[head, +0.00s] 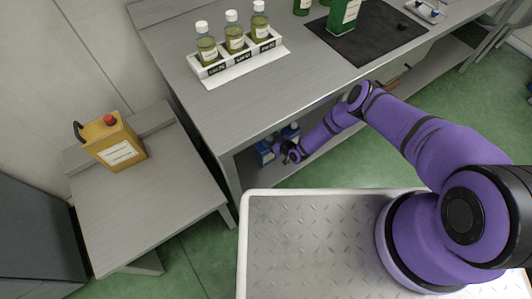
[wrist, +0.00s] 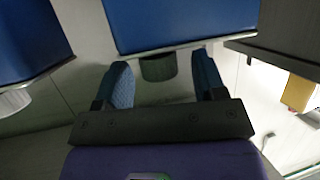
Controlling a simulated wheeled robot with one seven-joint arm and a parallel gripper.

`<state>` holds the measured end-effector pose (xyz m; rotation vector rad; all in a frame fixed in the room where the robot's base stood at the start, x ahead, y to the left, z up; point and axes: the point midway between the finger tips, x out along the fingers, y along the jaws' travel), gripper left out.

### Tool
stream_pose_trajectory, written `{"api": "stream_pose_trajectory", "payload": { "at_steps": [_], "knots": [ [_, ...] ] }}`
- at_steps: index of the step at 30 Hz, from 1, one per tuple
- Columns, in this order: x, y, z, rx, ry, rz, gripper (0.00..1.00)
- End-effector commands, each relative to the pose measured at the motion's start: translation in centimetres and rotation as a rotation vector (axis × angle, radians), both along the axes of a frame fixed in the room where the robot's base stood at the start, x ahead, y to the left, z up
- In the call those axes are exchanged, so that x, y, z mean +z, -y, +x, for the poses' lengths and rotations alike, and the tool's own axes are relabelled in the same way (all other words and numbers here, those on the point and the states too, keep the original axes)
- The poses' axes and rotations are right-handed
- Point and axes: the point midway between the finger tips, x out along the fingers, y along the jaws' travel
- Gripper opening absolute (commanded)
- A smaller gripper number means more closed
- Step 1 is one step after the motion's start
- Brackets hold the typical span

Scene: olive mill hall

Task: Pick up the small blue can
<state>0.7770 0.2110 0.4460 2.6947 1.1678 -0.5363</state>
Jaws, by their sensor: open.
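Two blue cans stand on the lower shelf under the long table: one blue can (head: 265,153) at left and another blue can (head: 291,131) slightly behind and to the right. In the wrist view, one blue can (wrist: 180,22) with a dark cap is straight ahead, its cap between my fingertips in the picture. The other blue can (wrist: 32,42), with a white cap, is at the left edge. Both are cut off, so I cannot tell which is smaller. My gripper (wrist: 163,82) is open and empty. In the head view my gripper (head: 287,153) is beside the cans, partly hidden.
The long table (head: 170,35) overhangs the shelf (head: 325,150). On top are a white rack (head: 240,66) of bottles, a dark mat (head: 385,45) and a green can (head: 343,17). A yellow can (head: 115,143) stands on the low side table (head: 150,205). Green floor is clear at right.

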Motion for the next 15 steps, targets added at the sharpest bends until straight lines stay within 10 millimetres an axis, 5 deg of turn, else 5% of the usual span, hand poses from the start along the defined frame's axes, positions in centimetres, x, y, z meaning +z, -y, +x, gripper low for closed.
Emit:
{"api": "stream_pose_trajectory", "payload": {
  "at_steps": [4,12,15],
  "knots": [
    [0.01,0.00,-0.03,0.000,0.000,0.000,0.64],
    [0.01,0.01,-0.03,0.000,0.000,0.000,0.04],
    [0.02,0.02,-0.03,0.000,-0.001,0.001,0.00]
  ]
}}
